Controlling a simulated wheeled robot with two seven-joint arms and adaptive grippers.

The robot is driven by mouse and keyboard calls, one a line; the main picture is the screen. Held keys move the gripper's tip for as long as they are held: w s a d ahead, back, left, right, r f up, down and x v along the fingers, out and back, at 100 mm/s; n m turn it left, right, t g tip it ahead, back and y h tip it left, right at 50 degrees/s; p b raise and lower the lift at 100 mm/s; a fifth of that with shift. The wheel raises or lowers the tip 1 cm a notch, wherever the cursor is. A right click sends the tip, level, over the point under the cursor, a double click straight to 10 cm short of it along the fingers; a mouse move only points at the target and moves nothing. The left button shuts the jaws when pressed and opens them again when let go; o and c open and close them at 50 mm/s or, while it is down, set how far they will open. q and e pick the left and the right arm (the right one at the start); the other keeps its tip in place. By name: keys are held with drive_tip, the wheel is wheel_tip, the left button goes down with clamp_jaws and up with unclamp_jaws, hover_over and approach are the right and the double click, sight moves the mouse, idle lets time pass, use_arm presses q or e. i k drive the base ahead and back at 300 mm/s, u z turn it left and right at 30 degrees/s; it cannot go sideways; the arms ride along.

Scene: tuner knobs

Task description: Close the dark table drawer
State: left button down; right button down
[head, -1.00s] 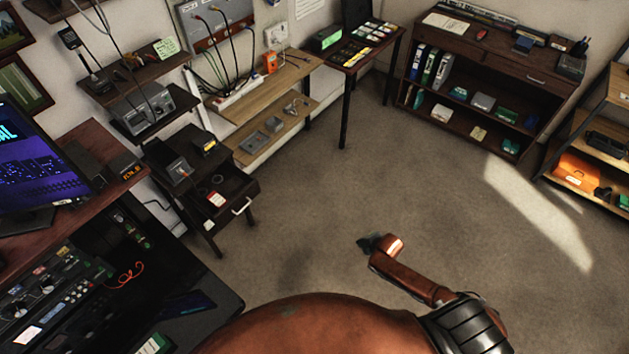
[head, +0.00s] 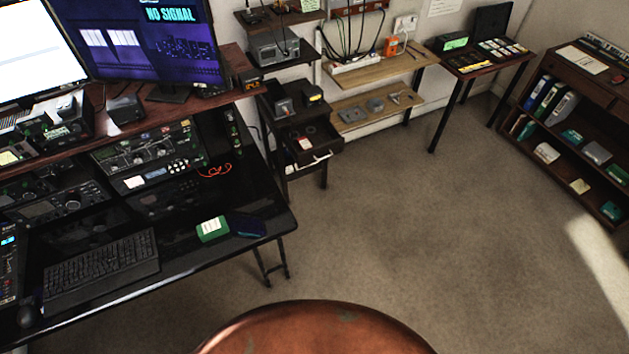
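A small dark side table (head: 283,121) stands against the wall, just right of the long black desk. Its dark drawer (head: 313,149) is pulled out toward the open floor, with a light-coloured handle (head: 316,160) on its front. A small white-and-red item (head: 305,144) lies in the drawer. Neither gripper is in the head view. Only a rounded copper part of my own body shows at the bottom edge.
The black desk (head: 185,258) with a keyboard (head: 103,270), radios and monitors fills the left. Its legs (head: 268,265) stand near the drawer side. Wooden shelves (head: 380,107) and a dark bookshelf (head: 572,130) line the walls. The carpet (head: 420,220) in the middle is clear.

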sight(311, 138)
drive_tip(key=z, duration=0.25)
drive_tip(key=k, duration=0.3)
drive_tip(key=u, duration=1.35)
drive_tip(key=i, duration=1.25)
drive_tip(key=z, duration=0.4)
